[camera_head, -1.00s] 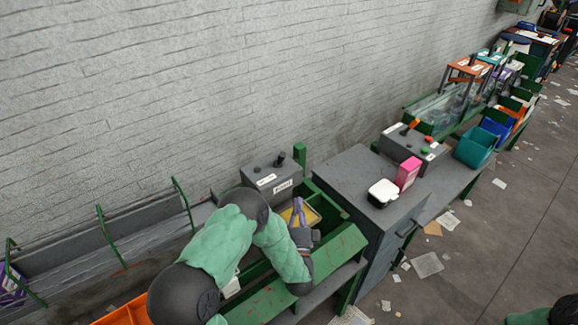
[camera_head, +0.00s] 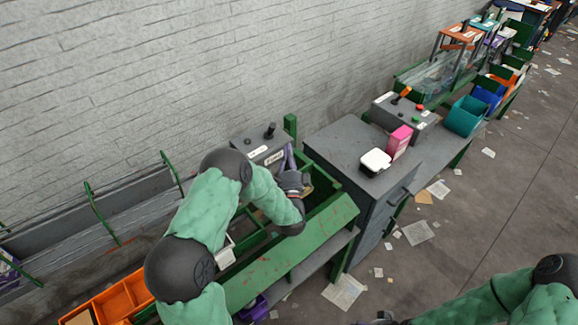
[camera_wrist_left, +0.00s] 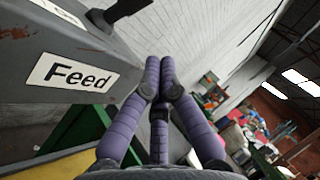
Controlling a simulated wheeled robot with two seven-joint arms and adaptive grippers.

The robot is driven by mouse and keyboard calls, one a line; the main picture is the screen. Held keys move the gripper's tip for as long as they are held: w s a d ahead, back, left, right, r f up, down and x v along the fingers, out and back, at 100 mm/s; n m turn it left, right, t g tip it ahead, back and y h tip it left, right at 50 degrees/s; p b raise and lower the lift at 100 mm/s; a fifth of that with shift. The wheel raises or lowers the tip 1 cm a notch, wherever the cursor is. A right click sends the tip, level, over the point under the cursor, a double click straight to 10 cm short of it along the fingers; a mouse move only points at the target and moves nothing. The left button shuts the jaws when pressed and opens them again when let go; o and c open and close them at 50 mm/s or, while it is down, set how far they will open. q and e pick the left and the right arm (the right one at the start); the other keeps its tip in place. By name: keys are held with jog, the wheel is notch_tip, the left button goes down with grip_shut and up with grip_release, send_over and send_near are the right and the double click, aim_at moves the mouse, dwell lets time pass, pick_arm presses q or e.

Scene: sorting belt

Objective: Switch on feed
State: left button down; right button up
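The grey control box (camera_head: 259,145) has a black lever (camera_head: 270,131) and a small dark knob on top. Its "Feed" label (camera_head: 273,158) reads clearly in the left wrist view (camera_wrist_left: 72,75), with part of a black lever (camera_wrist_left: 122,10) above it at the top edge. My left gripper (camera_head: 289,152) is just right of the box, its purple fingers pointing up. In the left wrist view its fingertips (camera_wrist_left: 160,64) are together with nothing between them, apart from the lever. My right gripper (camera_head: 382,319) is mostly cut off at the bottom edge; its finger state cannot be made out.
A green-framed trough (camera_head: 295,252) lies beneath my left arm. A grey cabinet (camera_head: 335,140) stands to the right, with a white container (camera_head: 375,161) and pink box (camera_head: 399,141). Another control box (camera_head: 405,112) is beyond. The wall (camera_head: 150,70) is behind.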

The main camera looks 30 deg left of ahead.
aim_at(280, 147)
pick_arm(q)
jog(key=a, duration=0.1)
jog(key=w+a+r, duration=0.1)
jog(key=w+a, duration=0.1)
jog(key=shift+r, duration=0.3)
jog(key=shift+w+a+r+b, duration=0.1)
jog(key=shift+a+r+b, duration=0.25)
jog(key=shift+a, duration=0.4)
jog(key=shift+a+r+g+p, duration=0.1)
jog(key=shift+r+g+p, duration=0.2)
jog(key=shift+p, duration=0.3)
jog(key=shift+n, duration=0.3)
